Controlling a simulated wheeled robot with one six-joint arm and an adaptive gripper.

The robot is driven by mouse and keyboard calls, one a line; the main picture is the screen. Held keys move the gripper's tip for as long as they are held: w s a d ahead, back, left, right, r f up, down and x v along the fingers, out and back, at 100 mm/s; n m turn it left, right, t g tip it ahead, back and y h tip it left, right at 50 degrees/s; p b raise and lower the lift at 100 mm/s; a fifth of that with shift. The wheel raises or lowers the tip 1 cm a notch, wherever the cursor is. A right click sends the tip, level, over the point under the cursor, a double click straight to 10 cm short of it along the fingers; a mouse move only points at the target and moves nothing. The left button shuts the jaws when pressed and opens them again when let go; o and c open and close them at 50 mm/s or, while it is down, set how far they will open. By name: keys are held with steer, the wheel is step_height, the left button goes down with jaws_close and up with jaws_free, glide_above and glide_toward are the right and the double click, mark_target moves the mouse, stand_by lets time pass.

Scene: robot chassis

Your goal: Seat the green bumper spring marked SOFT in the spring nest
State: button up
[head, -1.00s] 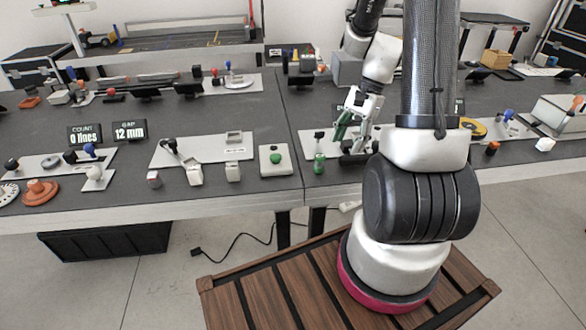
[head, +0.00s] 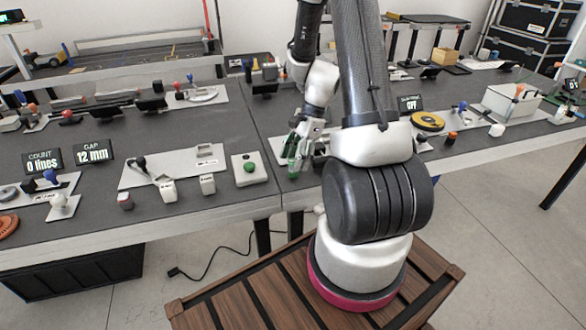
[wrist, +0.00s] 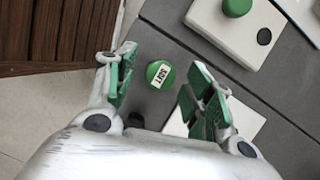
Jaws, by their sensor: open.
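The green bumper spring (wrist: 160,75) stands on the dark bench top; its round top with a label reading SOFT faces the wrist camera. My gripper (wrist: 161,88) is open, with one green-padded finger on each side of the spring; gaps show between the pads and the spring top. In the head view my gripper (head: 300,152) is low over the bench near its front edge. I cannot make out the spring nest; my arm and gripper cover much of that area.
A white block with a green button (head: 250,168) stands left of my gripper. A light plate (wrist: 188,118) lies beside the right finger in the wrist view. White blocks (head: 207,184) stand further left. A yellow disc (head: 428,121) lies beyond my arm to the right.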

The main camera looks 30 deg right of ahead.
steer(key=shift+x, duration=0.9)
steer(key=c, duration=1.1)
